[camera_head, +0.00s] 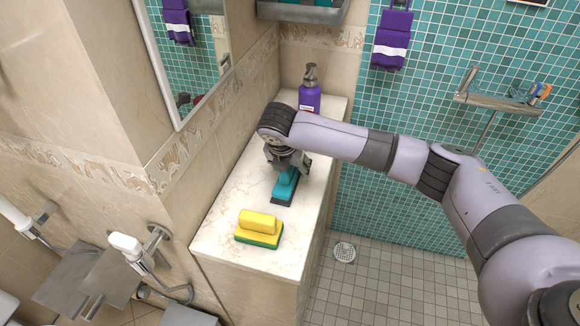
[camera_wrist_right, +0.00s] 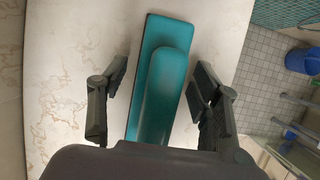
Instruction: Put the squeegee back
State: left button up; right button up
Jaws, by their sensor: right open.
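A teal squeegee (camera_head: 286,185) with a dark base edge lies on the white marble counter (camera_head: 222,228). My right gripper (camera_head: 288,165) is directly above its far end, pointing down. In the right wrist view the squeegee (camera_wrist_right: 160,85) lies between the two spread fingers of my right gripper (camera_wrist_right: 155,90). There is a visible gap on each side, and the handle's near end is hidden by the gripper body. My left gripper shows in neither view.
A yellow and green sponge (camera_head: 258,227) lies nearer on the counter. A purple pump bottle (camera_head: 309,92) stands at the back. A wall shelf (camera_head: 497,103) holds small items at the right. A purple towel (camera_head: 392,40) hangs on the tiled wall. A mirror (camera_head: 185,50) is at the left.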

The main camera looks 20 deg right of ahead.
jog(key=shift+r, duration=0.1)
jog(key=b+v, duration=0.1)
jog(key=v, duration=1.1)
